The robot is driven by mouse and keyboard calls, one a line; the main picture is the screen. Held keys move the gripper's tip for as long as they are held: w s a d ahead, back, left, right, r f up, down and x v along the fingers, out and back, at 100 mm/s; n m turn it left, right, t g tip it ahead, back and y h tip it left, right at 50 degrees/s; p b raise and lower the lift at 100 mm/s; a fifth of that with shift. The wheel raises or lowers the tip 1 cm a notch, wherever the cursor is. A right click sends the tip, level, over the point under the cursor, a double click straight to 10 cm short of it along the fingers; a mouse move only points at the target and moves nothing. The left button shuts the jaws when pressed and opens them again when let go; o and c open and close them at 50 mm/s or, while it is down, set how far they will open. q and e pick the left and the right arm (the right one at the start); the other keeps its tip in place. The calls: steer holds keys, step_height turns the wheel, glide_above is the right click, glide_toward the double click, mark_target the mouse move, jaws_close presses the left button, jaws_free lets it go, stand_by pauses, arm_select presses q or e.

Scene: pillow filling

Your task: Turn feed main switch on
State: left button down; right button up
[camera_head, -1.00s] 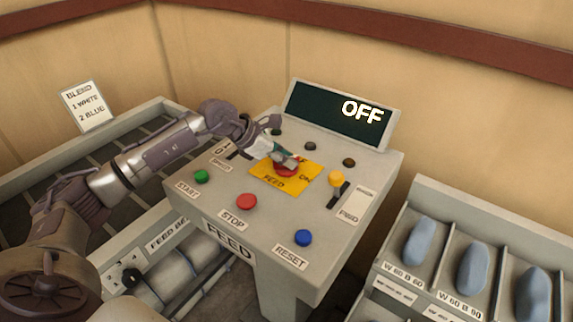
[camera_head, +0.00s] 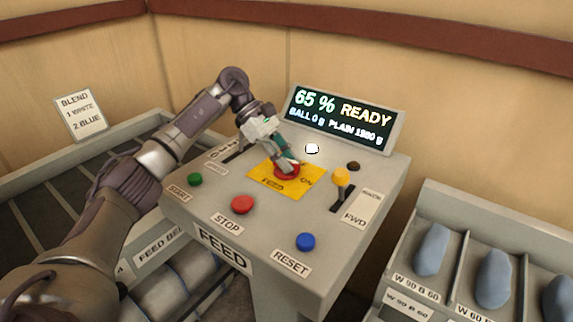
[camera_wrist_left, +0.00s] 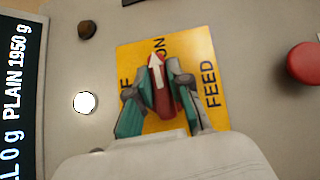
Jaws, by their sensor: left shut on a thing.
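The feed main switch (camera_head: 289,174) is a red rotary knob on a yellow plate (camera_head: 262,184) marked FEED and ON, on the grey feed console. My left gripper (camera_head: 284,164) is on the knob from above. In the left wrist view the gripper (camera_wrist_left: 160,100) is shut on the red knob (camera_wrist_left: 158,72), whose white arrow points toward the word ON. The fingers hide part of the plate's lettering. My right gripper does not show.
The console also bears a green START button (camera_head: 195,179), a red STOP button (camera_head: 243,204), a blue RESET button (camera_head: 305,241) and a yellow-knobbed lever (camera_head: 341,177). A white lamp (camera_head: 312,148) is lit. Blue-grey pillows (camera_head: 432,249) lie in a rack at right.

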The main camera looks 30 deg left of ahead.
arm_select(q)
steer(key=shift+m+g, duration=0.4)
steer(key=shift+m, duration=0.2)
steer(key=c, duration=1.1)
jaws_free()
steer(key=v, duration=0.7)
steer(key=shift+a+r, duration=0.2)
